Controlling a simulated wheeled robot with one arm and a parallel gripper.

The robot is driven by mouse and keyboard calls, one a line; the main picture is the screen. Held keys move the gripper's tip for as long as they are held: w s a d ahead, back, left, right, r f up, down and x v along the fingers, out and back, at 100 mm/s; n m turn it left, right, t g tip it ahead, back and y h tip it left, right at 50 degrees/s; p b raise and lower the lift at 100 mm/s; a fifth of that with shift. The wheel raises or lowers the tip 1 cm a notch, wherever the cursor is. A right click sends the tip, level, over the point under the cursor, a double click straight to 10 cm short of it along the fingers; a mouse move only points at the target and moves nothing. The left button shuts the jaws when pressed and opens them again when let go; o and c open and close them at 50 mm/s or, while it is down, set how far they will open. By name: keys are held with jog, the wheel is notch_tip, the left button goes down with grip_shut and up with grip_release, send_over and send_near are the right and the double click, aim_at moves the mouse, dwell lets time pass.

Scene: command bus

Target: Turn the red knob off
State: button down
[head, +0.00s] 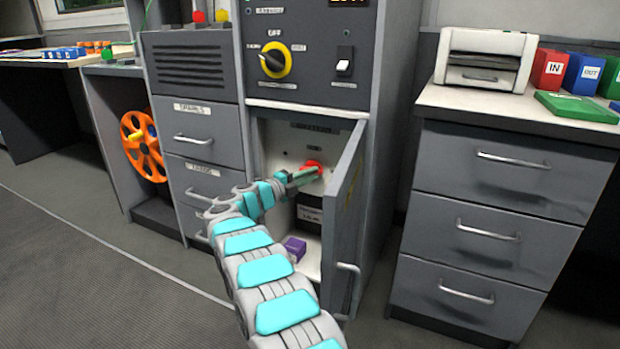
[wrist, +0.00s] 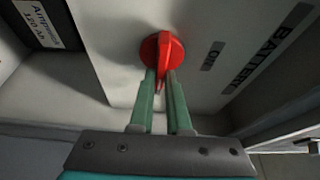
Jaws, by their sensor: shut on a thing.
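The red knob (wrist: 160,50) sits on a white panel inside an open cabinet compartment. It also shows in the head view (head: 311,167), partly hidden by my gripper. My gripper (wrist: 161,80) has its two green fingers on either side of the knob's raised grip and is shut on it. In the head view my gripper (head: 305,173) reaches into the compartment from the left. A small "ON" label (wrist: 212,56) and a "BATTERY" label (wrist: 271,48) are on the panel beside the knob.
The grey cabinet door (head: 343,222) stands open to the right of my arm. A purple block (head: 295,249) lies on the compartment floor below. A yellow-ringed black knob (head: 274,62) is on the panel above. A drawer unit (head: 490,205) stands at the right.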

dwell(0.3)
jog(key=c, duration=0.9)
grip_release()
jog(key=v, duration=0.7)
jog(key=shift+s+a+p, duration=0.25)
jog(key=shift+p, duration=0.15)
